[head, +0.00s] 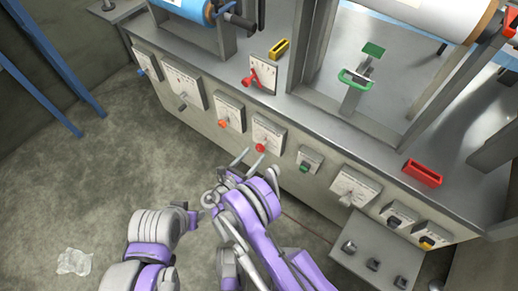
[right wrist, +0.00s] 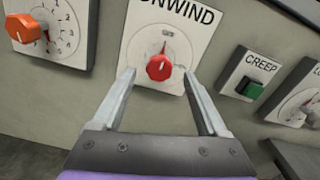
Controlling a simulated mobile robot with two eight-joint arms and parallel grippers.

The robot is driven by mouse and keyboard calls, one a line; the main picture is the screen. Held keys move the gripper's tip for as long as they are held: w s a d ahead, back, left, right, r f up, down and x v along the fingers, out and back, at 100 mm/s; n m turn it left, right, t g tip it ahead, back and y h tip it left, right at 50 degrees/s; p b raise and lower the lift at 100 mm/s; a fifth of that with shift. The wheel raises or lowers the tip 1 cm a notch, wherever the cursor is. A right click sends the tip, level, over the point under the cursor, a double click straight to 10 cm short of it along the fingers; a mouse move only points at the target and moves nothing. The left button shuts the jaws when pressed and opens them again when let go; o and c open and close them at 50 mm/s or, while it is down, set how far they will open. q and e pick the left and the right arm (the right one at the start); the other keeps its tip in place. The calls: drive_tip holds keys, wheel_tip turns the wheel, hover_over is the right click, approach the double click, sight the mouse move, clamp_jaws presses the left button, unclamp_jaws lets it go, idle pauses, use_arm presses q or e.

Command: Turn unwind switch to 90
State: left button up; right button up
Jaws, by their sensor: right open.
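The unwind switch is a red knob (right wrist: 159,67) on a white plate (right wrist: 188,20) with the letters "NWIND" showing. Its pointer is turned up, toward the top of the plate. In the head view the red knob (head: 260,147) sits on the machine's front panel. My right gripper (right wrist: 160,85) is open, with one finger on each side of the knob and nothing between them that it visibly grips. In the head view the right gripper (head: 252,160) is just in front of the panel below the knob.
An orange knob (right wrist: 22,28) on a numbered dial is left of the switch. A green creep button (right wrist: 249,88) and another dial (right wrist: 300,105) are to the right. A grey box (head: 375,258) with several switches juts out at lower right. Open floor lies at left.

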sight(258, 150)
drive_tip(key=shift+x, duration=2.1)
clamp_jaws()
